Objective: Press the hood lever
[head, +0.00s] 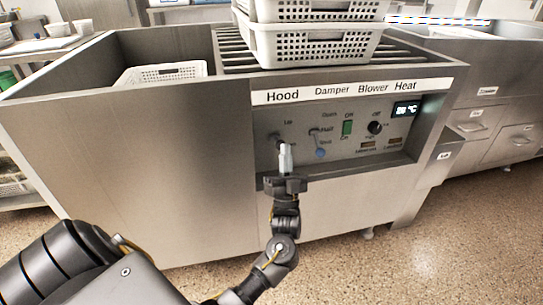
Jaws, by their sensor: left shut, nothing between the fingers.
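The hood lever (276,138) is a small dark lever on the grey control panel (345,122), below the "Hood" label (283,96). My left gripper (285,150) is shut and empty, pointing up at the panel. Its fingertips are at the lever's lower right in the picture and cover part of it. I cannot tell whether they touch it. My right gripper is not in view.
White perforated baskets (312,48) stand stacked on the rails above. The speckled floor (440,240) is clear at right.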

